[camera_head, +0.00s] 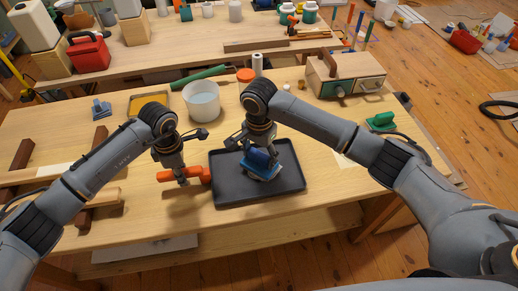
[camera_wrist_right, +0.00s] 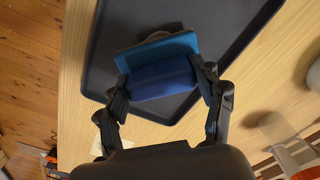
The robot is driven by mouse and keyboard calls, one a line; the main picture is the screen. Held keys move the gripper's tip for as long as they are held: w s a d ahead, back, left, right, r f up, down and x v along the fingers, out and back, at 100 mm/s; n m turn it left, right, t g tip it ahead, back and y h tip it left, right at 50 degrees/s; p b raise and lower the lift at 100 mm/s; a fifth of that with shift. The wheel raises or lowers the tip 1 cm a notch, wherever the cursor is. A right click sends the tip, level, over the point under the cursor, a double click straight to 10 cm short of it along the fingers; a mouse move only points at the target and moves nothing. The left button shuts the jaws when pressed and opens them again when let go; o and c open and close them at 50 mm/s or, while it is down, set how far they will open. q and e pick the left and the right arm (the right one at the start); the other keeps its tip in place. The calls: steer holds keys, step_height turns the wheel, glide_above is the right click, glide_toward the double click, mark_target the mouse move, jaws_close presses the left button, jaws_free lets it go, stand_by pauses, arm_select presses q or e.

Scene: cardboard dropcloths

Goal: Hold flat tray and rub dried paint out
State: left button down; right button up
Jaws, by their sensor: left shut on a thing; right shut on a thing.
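The flat dark tray (camera_head: 290,188) lies on the wooden workbench. Inside it is a blue scrubbing block (camera_head: 262,158), with a pale patch around its base. My right gripper (camera_head: 258,150) is shut on the block, one finger on each side; the right wrist view shows the block (camera_wrist_right: 162,78) between the fingers over the tray (camera_wrist_right: 175,12). My left gripper (camera_head: 182,178) is shut on an orange handle-like piece (camera_head: 165,176) that reaches the tray's left edge. Whether that piece clamps the tray is hard to tell.
A wooden drawer box (camera_head: 345,80) and a green-handled tool (camera_head: 381,122) are to the right. Brown wooden bars (camera_head: 106,193) lie at left.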

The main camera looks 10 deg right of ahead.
mark_target(259, 154)
steer(key=shift+f, duration=0.45)
steer(key=shift+d+f, duration=0.4)
steer(key=shift+f, duration=0.4)
steer(key=shift+c, duration=0.5)
steer(key=shift+d, duration=1.55)
steer(key=a, duration=0.4)
steer(key=shift+s+a, duration=0.1)
step_height(259, 154, up, 3)
steer(key=shift+f, duration=0.2)
steer(key=shift+r, duration=2.85)
